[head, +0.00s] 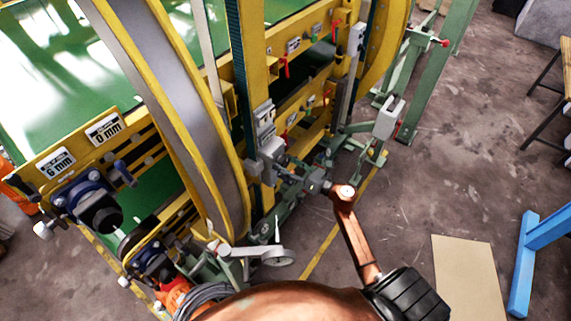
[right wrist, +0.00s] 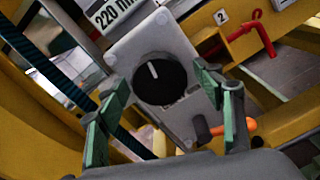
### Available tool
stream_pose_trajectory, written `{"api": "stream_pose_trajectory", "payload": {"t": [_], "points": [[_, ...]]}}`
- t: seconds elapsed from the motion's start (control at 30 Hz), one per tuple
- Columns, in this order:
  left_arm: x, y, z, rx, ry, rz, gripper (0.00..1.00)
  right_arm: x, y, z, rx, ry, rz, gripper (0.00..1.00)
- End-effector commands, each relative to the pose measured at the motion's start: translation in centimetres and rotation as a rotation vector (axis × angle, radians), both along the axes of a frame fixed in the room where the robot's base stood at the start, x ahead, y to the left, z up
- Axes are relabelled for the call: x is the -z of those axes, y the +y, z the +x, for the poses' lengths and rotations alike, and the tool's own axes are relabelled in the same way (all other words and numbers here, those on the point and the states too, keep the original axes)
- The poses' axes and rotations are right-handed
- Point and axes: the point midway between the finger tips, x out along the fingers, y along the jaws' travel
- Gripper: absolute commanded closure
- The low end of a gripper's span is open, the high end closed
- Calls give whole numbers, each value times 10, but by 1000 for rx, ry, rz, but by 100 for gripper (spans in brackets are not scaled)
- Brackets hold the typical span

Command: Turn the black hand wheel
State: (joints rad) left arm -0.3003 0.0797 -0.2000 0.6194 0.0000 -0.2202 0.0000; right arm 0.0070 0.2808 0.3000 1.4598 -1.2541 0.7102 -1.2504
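The black hand wheel (right wrist: 160,82) is a round black knob with a white mark. It sits on a grey plate (right wrist: 137,46) in the right wrist view. My right gripper (head: 292,174) is close to the grey boxes on the yellow frame in the head view. In the right wrist view its green-padded fingers stand wide apart, one on each side of the wheel, with gaps to it. They do not visibly touch it. I cannot make out the wheel in the head view. My left gripper is not in view.
A "220 mm" label (right wrist: 117,14) is above the wheel. A red lever (right wrist: 262,35) is on the yellow frame to the right. A black-and-orange handle (right wrist: 222,128) is below the wheel. Yellow beams and a grey arc (head: 187,100) crowd the left. Floor (head: 480,150) is open to the right.

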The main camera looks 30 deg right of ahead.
Motion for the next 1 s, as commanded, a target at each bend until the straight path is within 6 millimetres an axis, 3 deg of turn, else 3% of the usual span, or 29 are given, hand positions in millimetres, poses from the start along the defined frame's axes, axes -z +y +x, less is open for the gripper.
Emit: {"api": "stream_pose_trajectory", "payload": {"t": [0.57,1.0], "points": [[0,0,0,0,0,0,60,0,0,0,0,0,1,79],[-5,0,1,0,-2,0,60,-1,0,-1,1,37,89,80]]}}
